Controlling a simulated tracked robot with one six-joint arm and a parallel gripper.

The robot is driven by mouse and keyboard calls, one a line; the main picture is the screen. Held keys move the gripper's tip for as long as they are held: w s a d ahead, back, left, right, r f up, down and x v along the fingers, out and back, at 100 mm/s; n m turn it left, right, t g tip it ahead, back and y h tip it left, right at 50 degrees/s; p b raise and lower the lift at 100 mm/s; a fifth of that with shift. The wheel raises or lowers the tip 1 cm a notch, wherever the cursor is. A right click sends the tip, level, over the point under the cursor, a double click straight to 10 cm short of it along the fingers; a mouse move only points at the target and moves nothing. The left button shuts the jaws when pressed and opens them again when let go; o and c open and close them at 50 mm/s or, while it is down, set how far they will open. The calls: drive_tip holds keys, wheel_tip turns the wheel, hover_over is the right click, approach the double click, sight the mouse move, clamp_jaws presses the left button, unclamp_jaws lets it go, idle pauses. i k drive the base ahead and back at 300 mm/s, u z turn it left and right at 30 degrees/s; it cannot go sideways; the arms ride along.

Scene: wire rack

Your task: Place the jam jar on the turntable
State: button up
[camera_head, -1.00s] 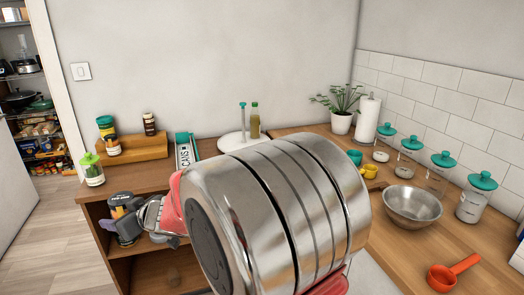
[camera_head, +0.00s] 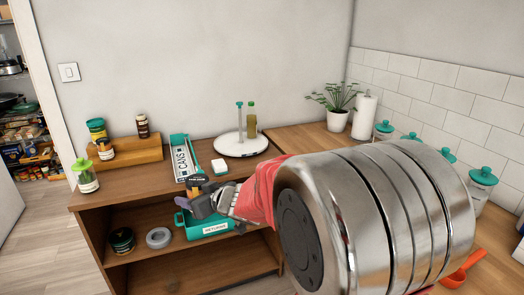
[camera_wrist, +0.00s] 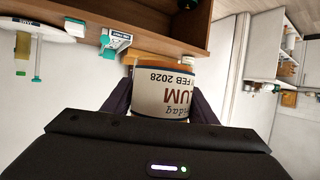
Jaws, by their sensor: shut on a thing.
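My gripper (camera_head: 198,203) is shut on the jam jar (camera_wrist: 163,93), whose white label reads "PLUM" and "FEB 2028" upside down in the wrist view. In the head view the dark top of the jar (camera_head: 196,180) shows between my fingers, in front of the cabinet's top edge; the rest is mostly hidden. The white round turntable (camera_head: 229,150) lies on the cabinet top, behind and to the right of my gripper. A post with a teal top (camera_head: 240,122) and an olive bottle (camera_head: 252,119) stand on it. The turntable also shows at the left in the wrist view (camera_wrist: 45,30).
A wooden riser (camera_head: 140,152) with jars stands left. A teal RETURNS bin (camera_head: 208,229) sits on the shelf below. My metal arm hides the right foreground.

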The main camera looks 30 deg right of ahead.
sight(247, 149)
drive_tip(key=z, duration=0.6)
drive_tip(key=i, duration=1.55)
drive_tip(key=u, duration=0.8)
drive_tip(key=i, duration=0.2)
drive_tip(key=u, duration=0.15)
